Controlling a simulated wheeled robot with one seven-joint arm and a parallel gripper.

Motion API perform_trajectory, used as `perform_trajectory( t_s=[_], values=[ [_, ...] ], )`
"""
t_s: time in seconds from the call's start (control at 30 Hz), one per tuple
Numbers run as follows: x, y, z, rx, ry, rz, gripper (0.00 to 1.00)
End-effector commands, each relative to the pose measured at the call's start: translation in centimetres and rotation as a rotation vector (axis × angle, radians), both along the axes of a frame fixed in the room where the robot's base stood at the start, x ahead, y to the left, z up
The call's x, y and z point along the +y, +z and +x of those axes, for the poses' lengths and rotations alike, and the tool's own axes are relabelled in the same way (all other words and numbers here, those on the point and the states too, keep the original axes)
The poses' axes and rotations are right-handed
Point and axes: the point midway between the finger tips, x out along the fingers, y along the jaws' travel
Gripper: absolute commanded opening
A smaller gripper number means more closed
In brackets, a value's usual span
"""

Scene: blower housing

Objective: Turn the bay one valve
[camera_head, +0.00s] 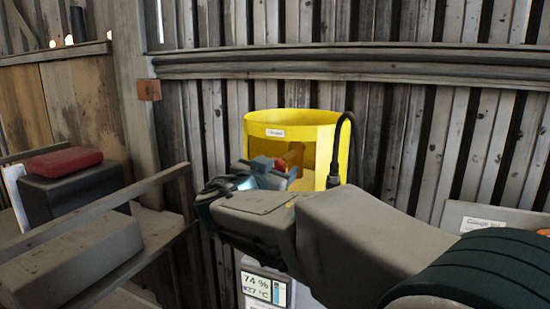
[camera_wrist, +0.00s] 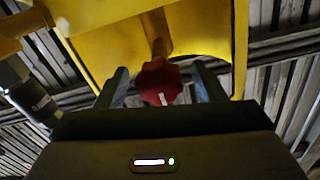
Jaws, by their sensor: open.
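A red valve knob (camera_wrist: 160,82) with a white mark sits on a tan stem inside a yellow open-fronted housing (camera_wrist: 100,50). In the wrist view the two fingers of my gripper (camera_wrist: 160,88) stand apart, one on each side of the knob, with gaps visible. In the head view the yellow housing (camera_head: 255,135) carries a small white label whose text is too small to read. My arm hides the lower part of the housing.
A display panel (camera_head: 262,285) reading 74 % and 27 °C is below my arm. A labelled grey box (camera_head: 490,218) is at the right. A slatted wall (camera_head: 400,115) stands behind.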

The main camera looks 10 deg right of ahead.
Motion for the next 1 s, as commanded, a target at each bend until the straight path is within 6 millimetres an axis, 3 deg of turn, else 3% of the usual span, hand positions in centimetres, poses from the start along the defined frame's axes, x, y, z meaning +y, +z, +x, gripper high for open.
perform_trajectory(
  t_s=[0.43, 0.47, 0.6, 0.63, 1.0],
  values=[
    [-0.85, -0.04, 1.13, 0.0, 0.0, 0.0, 0.63],
    [-0.85, -0.04, 1.13, 0.0, 0.0, 0.0, 0.6],
    [-0.84, -0.03, 1.11, 0.0, 0.0, 0.0, 0.22],
    [-0.83, -0.02, 1.12, 0.0, 0.0, 0.0, 0.18],
    [-0.82, -0.3, 1.1, 0.012, 0.001, -0.02, 0.19]
  ],
)
